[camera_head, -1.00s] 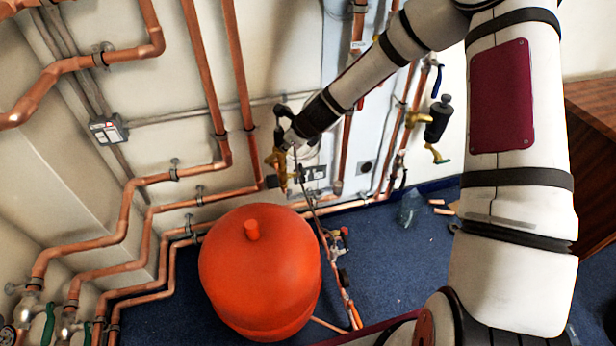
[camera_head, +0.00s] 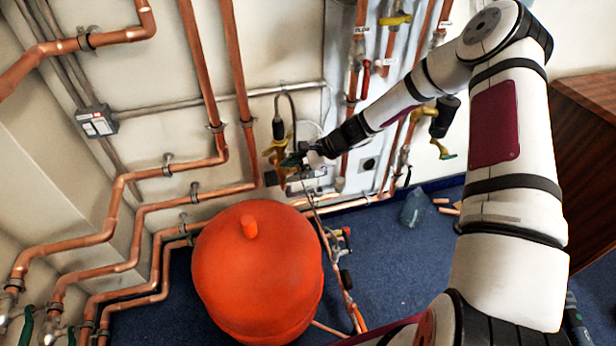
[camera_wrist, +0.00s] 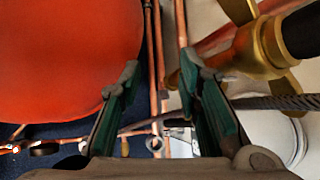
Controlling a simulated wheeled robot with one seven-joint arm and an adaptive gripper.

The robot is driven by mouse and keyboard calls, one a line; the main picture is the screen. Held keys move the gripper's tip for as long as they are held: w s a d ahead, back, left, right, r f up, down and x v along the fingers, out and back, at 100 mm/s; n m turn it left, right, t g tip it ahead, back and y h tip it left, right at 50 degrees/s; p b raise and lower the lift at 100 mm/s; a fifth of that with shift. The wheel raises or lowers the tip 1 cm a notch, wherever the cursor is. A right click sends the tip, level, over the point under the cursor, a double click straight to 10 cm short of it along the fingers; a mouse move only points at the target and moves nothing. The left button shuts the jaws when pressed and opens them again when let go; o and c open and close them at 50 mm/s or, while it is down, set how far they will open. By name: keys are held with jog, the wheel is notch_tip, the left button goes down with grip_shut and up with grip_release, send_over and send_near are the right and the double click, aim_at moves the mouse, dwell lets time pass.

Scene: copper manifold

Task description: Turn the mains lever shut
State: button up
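No lever carries a mains label that I can read. A brass valve fitting (camera_head: 275,152) with a black top stands on the pipework behind the red tank; in the wrist view the brass fitting (camera_wrist: 262,52) fills the upper right. My gripper (camera_head: 292,162) is close beside this fitting. In the wrist view my gripper (camera_wrist: 162,82) has its two green-padded fingers apart, with nothing held between them. The brass appears to the right of the right finger; whether they touch is unclear.
A large red tank (camera_head: 256,275) stands left of my gripper, and also shows in the wrist view (camera_wrist: 60,60). Copper pipes (camera_head: 205,70) run along the wall. Blue carpet (camera_head: 385,250) is open right of the tank.

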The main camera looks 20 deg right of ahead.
notch_tip(320, 180, down, 5)
jog(key=d+n+y+b, duration=0.1)
jog(key=n+y+b, duration=0.2)
jog(key=n, duration=0.1)
jog(key=n+t+y+b, duration=0.7)
jog(key=n+t+b, duration=0.2)
jog(key=n+t, duration=0.15)
send_near(302, 169)
jog(key=b+x, duration=0.2)
jog(key=x, duration=0.5)
jog(key=shift+w+b, duration=0.3)
jog(key=shift+w, duration=0.2)
grip_shut()
